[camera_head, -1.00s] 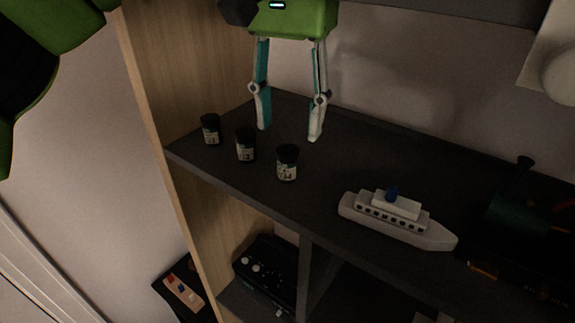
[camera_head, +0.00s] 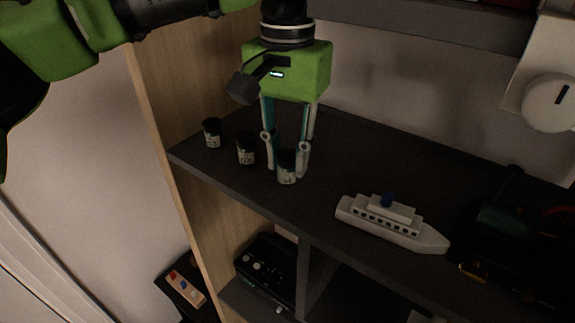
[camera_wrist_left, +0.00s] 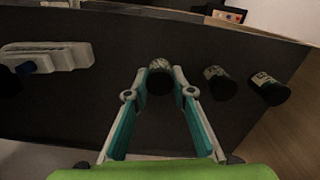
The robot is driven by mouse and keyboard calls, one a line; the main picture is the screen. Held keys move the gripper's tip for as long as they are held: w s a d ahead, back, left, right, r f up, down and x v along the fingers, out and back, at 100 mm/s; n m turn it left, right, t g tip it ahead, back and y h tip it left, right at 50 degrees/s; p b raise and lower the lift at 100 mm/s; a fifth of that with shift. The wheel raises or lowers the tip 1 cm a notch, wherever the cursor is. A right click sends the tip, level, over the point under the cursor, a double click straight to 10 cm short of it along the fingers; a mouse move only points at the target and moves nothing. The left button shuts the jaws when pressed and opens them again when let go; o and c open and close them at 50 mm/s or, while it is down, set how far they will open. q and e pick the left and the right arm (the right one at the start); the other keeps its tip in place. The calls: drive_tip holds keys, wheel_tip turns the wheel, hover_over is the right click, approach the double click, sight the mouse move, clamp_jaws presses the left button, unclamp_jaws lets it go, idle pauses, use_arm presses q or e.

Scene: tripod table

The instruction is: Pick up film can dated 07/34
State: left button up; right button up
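Three small dark film cans with pale labels stand on the dark shelf: a left can (camera_head: 212,134), a middle can (camera_head: 246,150) and a right can (camera_head: 287,168). The label dates are too small to read. My left gripper (camera_head: 286,170) points down at the right can, with a finger on each side. In the left wrist view the right can (camera_wrist_left: 160,68) sits between the fingertips (camera_wrist_left: 160,80), which appear to touch both its sides. The middle can (camera_wrist_left: 220,82) and left can (camera_wrist_left: 269,88) stand apart from the fingers there. My right gripper is out of view.
The shelf (camera_head: 400,165) has a white toy ship (camera_head: 391,223) right of the cans and a dark green object (camera_head: 507,210) farther right. A wooden side panel (camera_head: 165,100) bounds the left. A black device (camera_head: 268,268) sits on a lower shelf.

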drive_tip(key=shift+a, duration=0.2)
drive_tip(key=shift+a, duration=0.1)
